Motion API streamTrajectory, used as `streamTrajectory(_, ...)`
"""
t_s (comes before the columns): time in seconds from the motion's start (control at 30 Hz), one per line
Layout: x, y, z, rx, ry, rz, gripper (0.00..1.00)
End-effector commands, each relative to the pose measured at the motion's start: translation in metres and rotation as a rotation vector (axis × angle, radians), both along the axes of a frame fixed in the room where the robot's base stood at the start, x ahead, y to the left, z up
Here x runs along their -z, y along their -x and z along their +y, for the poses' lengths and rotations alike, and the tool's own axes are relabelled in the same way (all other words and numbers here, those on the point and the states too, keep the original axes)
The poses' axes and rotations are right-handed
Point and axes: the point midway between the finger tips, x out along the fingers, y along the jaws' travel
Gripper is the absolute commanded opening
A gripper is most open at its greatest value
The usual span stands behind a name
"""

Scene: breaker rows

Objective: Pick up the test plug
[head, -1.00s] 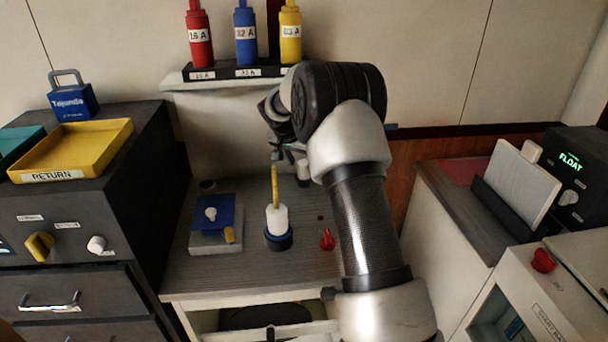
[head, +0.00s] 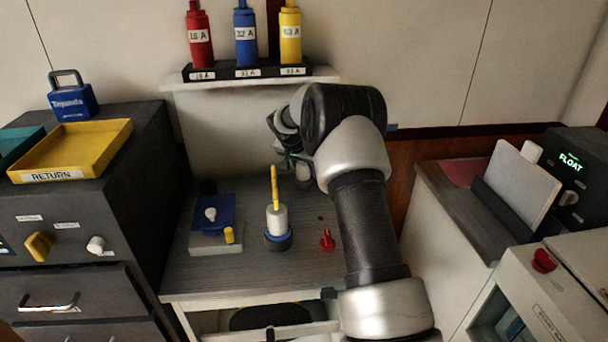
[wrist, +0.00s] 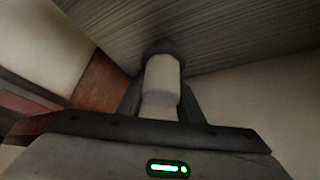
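A pale cylinder with a narrower neck (wrist: 162,78), seemingly the test plug, stands on a dark round base on the grey counter in the wrist view. My gripper (wrist: 160,100) has one dark finger on each side of it. The fingers look open around the cylinder, with no clear grip; contact is hard to judge. In the head view my gripper (head: 290,160) is low at the back of the counter (head: 265,275), and it and the arm largely hide the cylinder there.
A white holder with a yellow rod (head: 277,220) stands in front of my gripper. A blue-topped block (head: 213,215) is left of it, and a small red piece (head: 327,240) right. A shelf (head: 262,72) with red, blue and yellow cylinders is above.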

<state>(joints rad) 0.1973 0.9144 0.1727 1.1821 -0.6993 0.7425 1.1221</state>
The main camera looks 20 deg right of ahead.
Motion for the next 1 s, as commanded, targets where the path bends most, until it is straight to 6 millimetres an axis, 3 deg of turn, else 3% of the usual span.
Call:
streamTrajectory(0.47,-0.002,0.003,0.001,-0.001,0.0,0.004,0.07)
streamTrajectory(1.0,-0.071,0.008,0.002,0.0,0.0,0.002,0.07)
